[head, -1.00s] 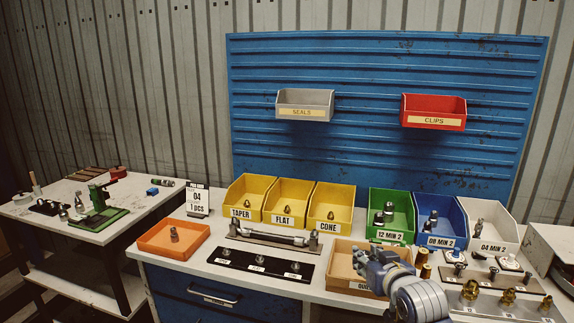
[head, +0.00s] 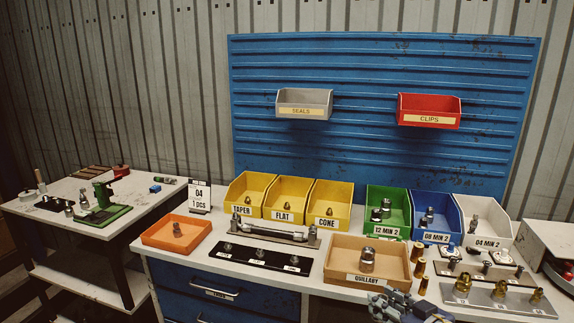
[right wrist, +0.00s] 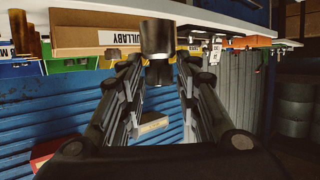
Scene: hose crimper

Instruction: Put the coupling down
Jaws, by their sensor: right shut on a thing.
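My right gripper (right wrist: 158,66) is shut on a metal coupling (right wrist: 158,38). In the right wrist view the coupling sits between the fingertips, with a pale cylindrical part and a darker section, and covers part of the box label behind it. In the head view my right gripper (head: 392,304) is low in the picture, in front of the cardboard-coloured QUILLABY box (head: 403,273); I cannot make out the held coupling there. Another large silver fitting (head: 367,260) shows upright in that box. My left gripper is not in view.
An orange tray (head: 152,237) with one fitting and a black strip (head: 240,260) with fittings lie to the left. Brass fittings and a grey plate (head: 490,305) stand close right. Yellow, green, blue and white bins line the back. Little bench is free near the gripper.

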